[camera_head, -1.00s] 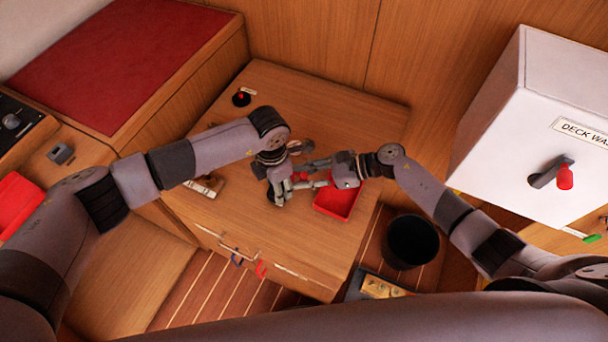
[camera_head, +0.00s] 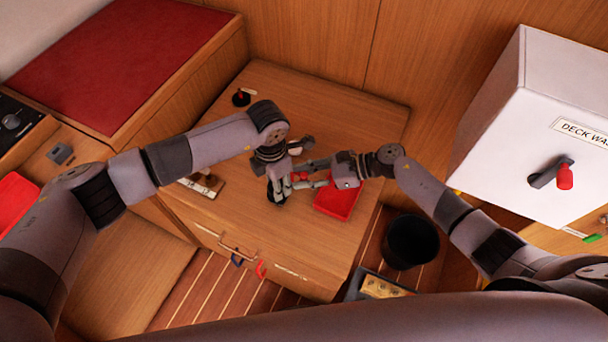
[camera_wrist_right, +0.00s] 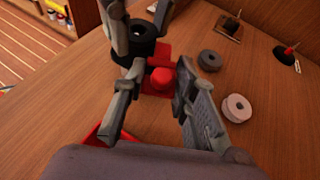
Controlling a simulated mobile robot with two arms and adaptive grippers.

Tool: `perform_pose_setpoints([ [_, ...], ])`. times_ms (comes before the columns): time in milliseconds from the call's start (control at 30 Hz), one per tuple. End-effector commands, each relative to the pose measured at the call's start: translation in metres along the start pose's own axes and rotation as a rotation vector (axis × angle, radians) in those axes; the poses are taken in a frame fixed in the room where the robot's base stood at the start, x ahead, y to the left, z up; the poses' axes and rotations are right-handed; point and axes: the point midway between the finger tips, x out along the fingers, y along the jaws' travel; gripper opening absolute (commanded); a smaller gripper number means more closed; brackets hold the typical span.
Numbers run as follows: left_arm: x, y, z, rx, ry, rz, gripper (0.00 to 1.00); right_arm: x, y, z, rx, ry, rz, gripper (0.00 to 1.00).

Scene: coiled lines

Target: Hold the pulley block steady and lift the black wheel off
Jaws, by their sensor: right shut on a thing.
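The pulley block (camera_wrist_right: 153,84) is red with a round red knob on top. It stands on the wooden table between the fingers of my right gripper (camera_wrist_right: 160,98), which is shut on it; in the head view the right gripper (camera_head: 312,174) reaches in from the right and largely hides the block (camera_head: 301,177). The black wheel (camera_wrist_right: 142,46) is at the block's far end in the wrist view. Fingers of my left gripper (camera_wrist_right: 140,22) stand on both sides of the wheel; I cannot tell whether they press on it. In the head view the left gripper (camera_head: 277,188) points down, close to the right one.
A grey wheel (camera_wrist_right: 210,60) and a pale wheel (camera_wrist_right: 237,108) lie loose beside the block. A black base with a red post (camera_head: 241,97) stands at the back left. A red tray (camera_head: 338,202) sits at the right edge, with a black bin (camera_head: 410,241) below.

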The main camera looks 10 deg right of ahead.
Motion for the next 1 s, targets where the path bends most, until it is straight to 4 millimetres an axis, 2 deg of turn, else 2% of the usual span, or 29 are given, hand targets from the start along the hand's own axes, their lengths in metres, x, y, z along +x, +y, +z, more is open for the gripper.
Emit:
perform_pose_setpoints([
  [467,-0.028,0.000,0.000,0.000,0.000,-0.001,0.10,0.001,0.002,-0.004,0.001,0.006,0.005,0.00],
  [733,-0.031,0.000,0.000,-0.001,0.000,-0.001,0.10,0.001,0.002,-0.003,0.001,0.006,0.005,0.00],
  [767,-0.031,0.000,0.000,-0.001,0.000,-0.001,0.10,0.001,0.002,-0.003,0.001,0.006,0.005,0.27],
  [1000,-0.031,0.000,0.000,-0.001,0.000,-0.001,0.10,0.000,0.001,-0.002,0.001,0.003,0.002,0.43],
])
